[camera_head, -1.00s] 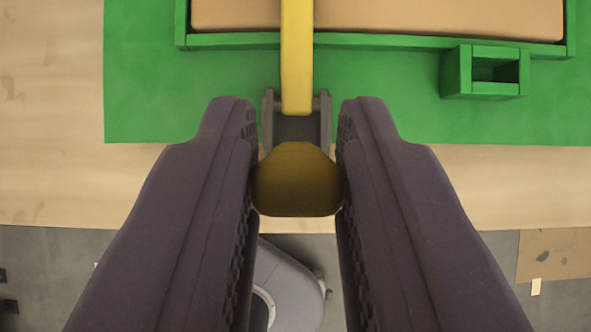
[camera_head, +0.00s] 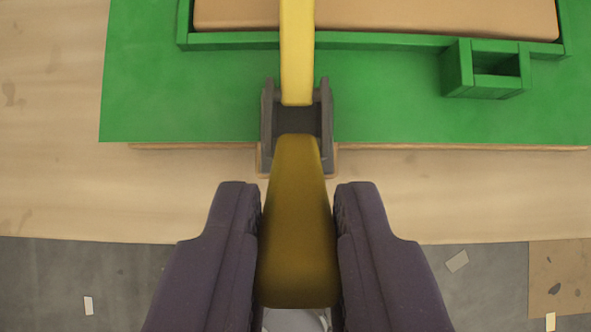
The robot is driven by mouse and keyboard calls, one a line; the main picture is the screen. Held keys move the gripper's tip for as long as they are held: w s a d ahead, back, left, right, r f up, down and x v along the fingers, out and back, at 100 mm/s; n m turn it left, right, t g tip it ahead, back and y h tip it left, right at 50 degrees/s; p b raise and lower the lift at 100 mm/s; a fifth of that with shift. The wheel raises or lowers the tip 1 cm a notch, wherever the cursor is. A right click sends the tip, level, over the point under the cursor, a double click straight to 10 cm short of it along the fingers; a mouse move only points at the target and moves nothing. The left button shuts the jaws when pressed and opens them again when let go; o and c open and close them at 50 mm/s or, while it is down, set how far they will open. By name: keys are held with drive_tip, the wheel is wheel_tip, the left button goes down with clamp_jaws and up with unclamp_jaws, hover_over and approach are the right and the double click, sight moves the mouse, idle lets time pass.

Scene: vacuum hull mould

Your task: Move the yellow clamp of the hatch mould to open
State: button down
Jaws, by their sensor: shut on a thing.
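The yellow clamp has a bright yellow bar (camera_head: 297,55) that reaches over the green mould's edge, and a darker yellow handle (camera_head: 297,225) that extends toward me. A grey bracket (camera_head: 298,118) at the mould's front edge joins the two. My gripper (camera_head: 297,210) has its dark fingers on both sides of the handle and is shut on it. The handle's far end lies beyond the fingertips, near the bracket. The bar lies across the mould's green rim and over its tan panel.
The green hatch mould (camera_head: 190,105) sits on a pale wooden table (camera_head: 60,190). A small green box-shaped holder (camera_head: 485,70) stands on the mould to the right. The tan panel (camera_head: 430,18) fills the framed recess. Grey floor lies beyond the table's near edge.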

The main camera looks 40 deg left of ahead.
drive_tip(key=shift+s+d+f, duration=0.25)
drive_tip(key=shift+s+f, duration=0.05)
drive_tip(key=shift+s, duration=0.1)
drive_tip(key=shift+s+d+f+b, duration=0.6)
drive_tip(key=shift+s+f+b, duration=0.3)
drive_tip(key=shift+b, duration=0.15)
drive_tip(key=shift+s+d+f+b, duration=0.15)
drive_tip(key=shift+s+f+b, duration=0.05)
drive_tip(key=shift+f+b, duration=0.25)
drive_tip(key=c, duration=0.9)
unclamp_jaws()
drive_tip(key=shift+r, duration=0.2)
drive_tip(key=shift+p+v, duration=2.1)
drive_tip(key=shift+v, duration=1.4)
